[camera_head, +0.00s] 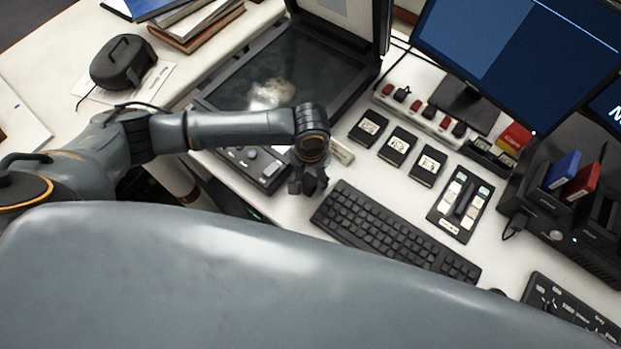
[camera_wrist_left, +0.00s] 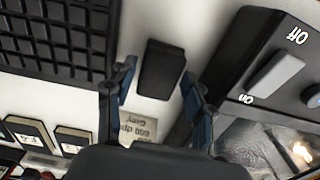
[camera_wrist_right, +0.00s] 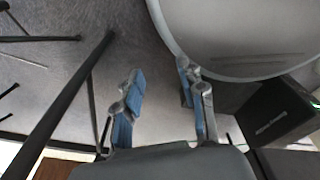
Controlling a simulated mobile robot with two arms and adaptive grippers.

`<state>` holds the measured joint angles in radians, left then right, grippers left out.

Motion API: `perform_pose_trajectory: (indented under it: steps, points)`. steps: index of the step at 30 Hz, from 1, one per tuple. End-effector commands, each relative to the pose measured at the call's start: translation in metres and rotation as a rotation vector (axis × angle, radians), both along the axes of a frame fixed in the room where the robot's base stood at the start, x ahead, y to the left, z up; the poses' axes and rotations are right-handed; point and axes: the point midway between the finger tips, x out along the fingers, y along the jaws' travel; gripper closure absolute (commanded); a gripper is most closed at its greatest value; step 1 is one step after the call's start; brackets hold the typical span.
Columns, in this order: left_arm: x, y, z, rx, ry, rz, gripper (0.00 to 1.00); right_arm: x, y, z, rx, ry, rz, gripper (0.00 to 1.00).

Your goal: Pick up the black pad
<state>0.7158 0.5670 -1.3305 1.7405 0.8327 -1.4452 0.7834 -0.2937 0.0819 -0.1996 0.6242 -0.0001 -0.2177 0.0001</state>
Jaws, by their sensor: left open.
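The black pad (camera_wrist_left: 162,68), a small dark block, lies on the white desk in the left wrist view. It is between the keyboard and the scanner's control panel. My left gripper (camera_wrist_left: 158,88) is open, with its blue-padded fingers on either side of the pad's near part in that view. I cannot tell whether they touch it. In the head view my left gripper (camera_head: 308,186) points down by the keyboard's upper left end, and it hides the pad there. My right gripper (camera_wrist_right: 160,82) is open and empty above a grey floor in the right wrist view.
The keyboard (camera_head: 393,232) and the scanner's control panel (camera_head: 251,166) stand close on both sides of the left gripper. The open scanner (camera_head: 325,75) is behind it. Several black label cards (camera_head: 398,146) lie to the right. A grey round surface (camera_wrist_right: 245,35) is near the right gripper.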

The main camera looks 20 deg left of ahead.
Motion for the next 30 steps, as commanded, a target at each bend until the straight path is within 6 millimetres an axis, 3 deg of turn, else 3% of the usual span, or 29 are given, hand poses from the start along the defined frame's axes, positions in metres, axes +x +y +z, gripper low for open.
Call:
perform_pose_trajectory:
  steps: [7, 13, 23, 30]
  points:
    - [0.000, 0.000, -0.002, 0.000, -0.001, 0.000, 0.49, -0.010, 0.000, -0.001, -0.001, 0.015, 0.000, 0.60]
    - [0.000, 0.000, -0.001, 0.000, -0.001, 0.000, 0.90, -0.011, 0.001, -0.001, 0.000, 0.016, 0.000, 0.60]
    - [0.001, 0.000, 0.001, -0.002, -0.002, 0.000, 0.90, -0.010, 0.003, -0.001, 0.003, 0.016, -0.001, 0.60]
    - [0.002, -0.001, 0.028, -0.005, -0.006, 0.000, 0.90, -0.009, 0.003, -0.008, 0.003, 0.015, -0.001, 0.60]
